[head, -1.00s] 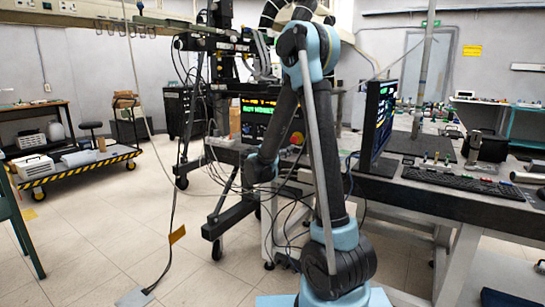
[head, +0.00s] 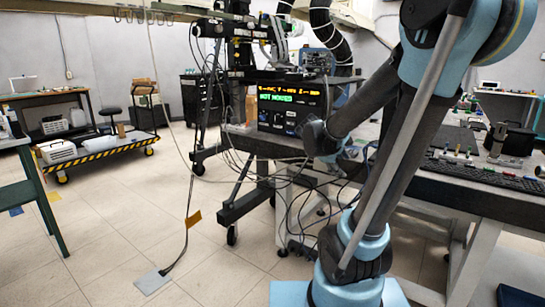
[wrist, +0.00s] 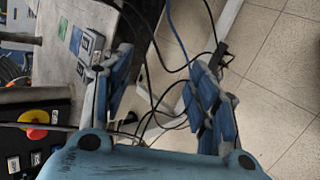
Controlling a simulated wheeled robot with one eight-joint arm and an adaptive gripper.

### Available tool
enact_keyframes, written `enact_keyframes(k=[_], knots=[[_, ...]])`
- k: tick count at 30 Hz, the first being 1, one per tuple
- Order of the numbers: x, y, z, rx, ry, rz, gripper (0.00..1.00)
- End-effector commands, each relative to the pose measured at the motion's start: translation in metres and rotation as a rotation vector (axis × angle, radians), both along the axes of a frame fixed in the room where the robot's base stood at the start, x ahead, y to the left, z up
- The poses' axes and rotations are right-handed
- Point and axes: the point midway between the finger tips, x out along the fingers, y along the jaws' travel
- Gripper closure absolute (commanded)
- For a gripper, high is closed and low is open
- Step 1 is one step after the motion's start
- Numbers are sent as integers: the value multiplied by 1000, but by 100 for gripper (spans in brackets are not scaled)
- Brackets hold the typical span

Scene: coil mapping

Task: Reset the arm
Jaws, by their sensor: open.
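My gripper (wrist: 158,95) is open in the wrist view, with its two blue-padded fingers spread apart and nothing between them. Dark cables and the tiled floor show behind the fingers. In the head view my blue and black arm stands at the right, bent, with its forearm reaching down and back toward the equipment. The fingers are hard to make out in the head view, close to the table edge and the cables.
A black control box with lit text (head: 290,103) stands on the workbench. A keyboard (head: 485,175) lies on the right bench. Loose cables (head: 300,190) hang below the bench edge. A yellow-striped cart (head: 100,155) stands at left. The floor at front left is mostly clear.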

Motion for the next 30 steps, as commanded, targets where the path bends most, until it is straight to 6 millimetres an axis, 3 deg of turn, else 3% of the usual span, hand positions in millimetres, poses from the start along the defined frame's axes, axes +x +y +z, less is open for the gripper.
enact_keyframes(k=[8, 18, 24, 30], knots=[[-79, 0, -29, 289, -19, -229, 46], [-166, 24, -67, 625, -25, -532, 46], [-208, 47, -87, 801, -16, -708, 46], [-232, 63, -98, 907, -4, -821, 46]])
